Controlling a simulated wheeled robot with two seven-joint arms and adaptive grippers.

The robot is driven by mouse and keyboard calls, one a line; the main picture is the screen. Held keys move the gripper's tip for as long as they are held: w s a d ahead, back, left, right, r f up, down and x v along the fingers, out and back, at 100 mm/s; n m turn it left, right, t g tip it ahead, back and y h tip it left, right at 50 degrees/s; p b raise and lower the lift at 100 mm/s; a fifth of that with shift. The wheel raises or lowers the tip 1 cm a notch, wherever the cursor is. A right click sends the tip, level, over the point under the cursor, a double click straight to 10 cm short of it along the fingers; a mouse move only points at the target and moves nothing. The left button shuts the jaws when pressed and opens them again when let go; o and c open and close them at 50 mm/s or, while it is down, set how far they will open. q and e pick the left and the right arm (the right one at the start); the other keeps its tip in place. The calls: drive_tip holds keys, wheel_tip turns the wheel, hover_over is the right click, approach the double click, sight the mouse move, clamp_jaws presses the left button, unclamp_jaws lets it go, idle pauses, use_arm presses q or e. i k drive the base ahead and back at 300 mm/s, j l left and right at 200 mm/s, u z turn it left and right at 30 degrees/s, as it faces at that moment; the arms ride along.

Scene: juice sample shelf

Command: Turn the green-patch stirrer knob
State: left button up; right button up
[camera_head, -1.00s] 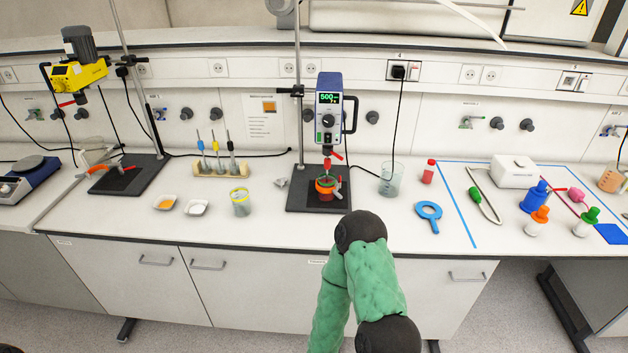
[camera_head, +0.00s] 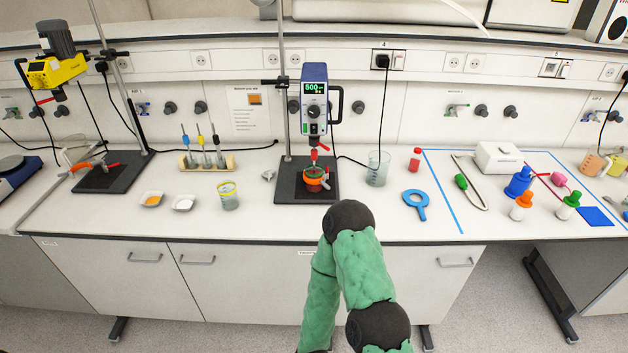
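The overhead stirrer (camera_head: 314,92) with a blue and white housing stands at the middle of the bench. Its lit display (camera_head: 314,87) reads 500 in green. A round knob (camera_head: 314,111) sits below the display, with a small green patch (camera_head: 314,128) under it. The knob's pointer is too small to read. A red-and-green vessel (camera_head: 314,178) stands under the stirrer on a dark base plate (camera_head: 291,187). One of my green arms rises from the bottom, in front of the bench and below the stirrer. Neither gripper shows.
A yellow stirrer (camera_head: 57,70) stands on the left. A black cable (camera_head: 383,110) hangs behind the beaker.

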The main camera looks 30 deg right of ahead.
sight(313, 111)
drive_tip(key=k+l+z, duration=0.1)
drive_tip(key=l+z, duration=0.2)
drive_tip(key=l, duration=0.45)
drive_tip(key=l+z, duration=0.25)
drive_tip(key=l, duration=0.55)
drive_tip(key=k, duration=0.05)
